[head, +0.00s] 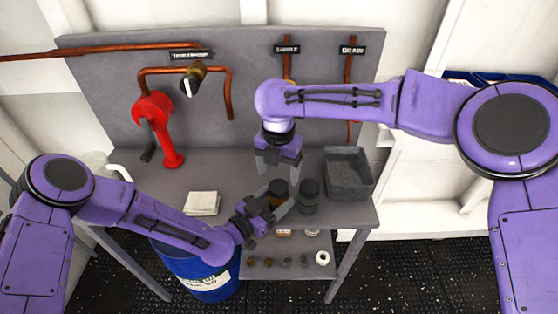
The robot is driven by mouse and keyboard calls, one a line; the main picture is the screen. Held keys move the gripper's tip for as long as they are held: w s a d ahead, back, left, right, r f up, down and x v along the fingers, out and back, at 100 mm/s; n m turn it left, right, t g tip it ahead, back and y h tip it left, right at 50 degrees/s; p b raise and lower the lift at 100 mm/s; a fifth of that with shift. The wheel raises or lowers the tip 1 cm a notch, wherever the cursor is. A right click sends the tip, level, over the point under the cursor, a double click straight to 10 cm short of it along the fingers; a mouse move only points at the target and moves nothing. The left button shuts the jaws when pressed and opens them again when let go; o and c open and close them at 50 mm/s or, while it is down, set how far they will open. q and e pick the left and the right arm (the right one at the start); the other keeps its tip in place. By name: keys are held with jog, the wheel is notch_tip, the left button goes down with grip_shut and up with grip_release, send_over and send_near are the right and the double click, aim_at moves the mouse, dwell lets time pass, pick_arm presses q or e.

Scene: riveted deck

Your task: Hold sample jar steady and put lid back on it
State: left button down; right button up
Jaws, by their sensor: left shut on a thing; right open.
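A small brown jar (278,187) with a dark top stands near the front of the grey bench. My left gripper (276,203) reaches it from the front left and is shut on it, low on its side. My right gripper (278,167) points down just behind and above the jar, its fingers apart with nothing seen between them. A dark grey jar (309,195) stands close on the right of the brown jar. I cannot make out a separate lid, nor tell whether the brown jar's dark top is a lid or its open mouth.
A grey open bin (347,174) stands at the bench's right end. A white pad (202,203) lies left of the jars, with a red fixture (164,130) behind it. Copper pipes run along the back panel. A blue drum (208,273) and a low shelf with small parts are below.

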aim_at(278, 186)
jog(key=shift+f, duration=2.35)
jog(key=c, duration=1.1)
jog(key=m, duration=1.8)
jog(key=o, duration=1.1)
